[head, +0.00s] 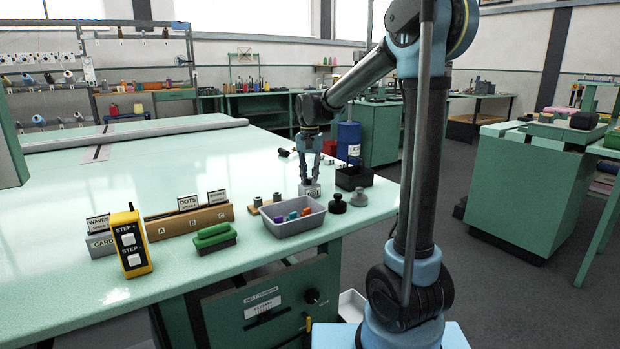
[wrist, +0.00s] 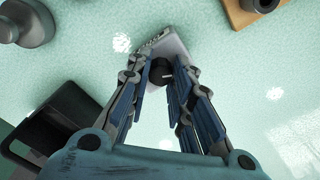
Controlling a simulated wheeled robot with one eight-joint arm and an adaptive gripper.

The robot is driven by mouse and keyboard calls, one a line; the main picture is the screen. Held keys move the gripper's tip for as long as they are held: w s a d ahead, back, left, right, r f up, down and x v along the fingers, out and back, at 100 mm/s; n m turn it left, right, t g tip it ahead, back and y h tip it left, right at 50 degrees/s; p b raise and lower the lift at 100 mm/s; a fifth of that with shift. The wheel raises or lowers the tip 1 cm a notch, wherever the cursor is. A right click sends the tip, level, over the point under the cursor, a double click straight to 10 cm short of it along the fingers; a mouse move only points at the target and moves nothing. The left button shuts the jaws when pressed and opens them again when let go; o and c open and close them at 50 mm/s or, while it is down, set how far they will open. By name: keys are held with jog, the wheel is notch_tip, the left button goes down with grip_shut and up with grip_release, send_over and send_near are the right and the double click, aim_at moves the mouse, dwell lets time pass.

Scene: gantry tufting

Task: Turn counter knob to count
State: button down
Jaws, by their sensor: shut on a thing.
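The counter (head: 309,191) is a small light-grey box on the pale green table, under my gripper in the head view. In the wrist view the counter (wrist: 168,46) lies tilted at top centre, with a row of small marks along its edge that I cannot read. Its dark round knob (wrist: 161,70) sits on the near side. My gripper (wrist: 160,82) points down with its two blue-padded fingers on either side of the knob and is shut on it. The fingers hide part of the knob and counter. In the head view my gripper (head: 310,180) stands over the counter.
A grey tray (head: 290,226) with coloured pieces stands in front of the counter. A black open box (head: 354,177) and dark and grey knobbed weights (head: 337,204) are close on the right. A wooden block (head: 262,207) is to the left.

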jog(key=n, duration=0.6)
jog(key=shift+n, duration=0.3)
jog(key=n, duration=1.1)
jog(key=shift+w+n, duration=0.1)
jog(key=shift+n, duration=2.6)
jog(key=shift+w, duration=0.1)
jog(key=c, duration=1.4)
grip_release()
